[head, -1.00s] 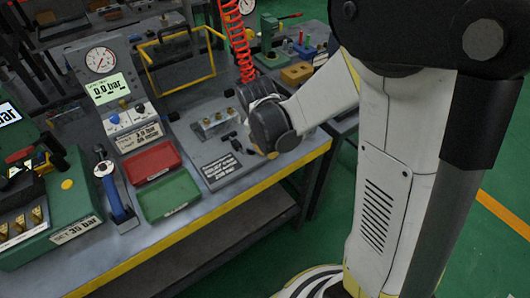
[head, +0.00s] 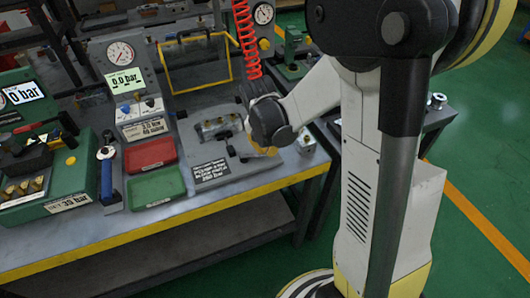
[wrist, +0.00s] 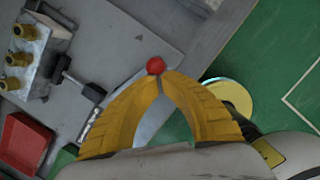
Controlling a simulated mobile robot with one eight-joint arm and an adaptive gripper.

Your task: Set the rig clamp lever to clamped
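The rig is a grey plate (head: 190,150) at the bench's right end, with a metal block with brass ports (wrist: 25,55) on it. A black-handled clamp part (wrist: 75,85) sticks out from the block's side. A red ball knob (wrist: 155,65), which looks like the lever's end, shows right at my fingertips in the wrist view; its shaft is not clear. My gripper (wrist: 164,82) has its yellow fingers bowed, with the tips together beside the knob. I cannot tell whether they touch it. In the head view my gripper (head: 265,151) is low over the plate's right side, mostly hidden by my wrist.
A red tray (head: 150,154) and a green tray (head: 157,188) lie left of the plate. A gauge stand (head: 122,65), a yellow frame (head: 170,88) and a coiled red hose (head: 247,40) stand behind. The bench's yellow front edge (head: 150,232) is close.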

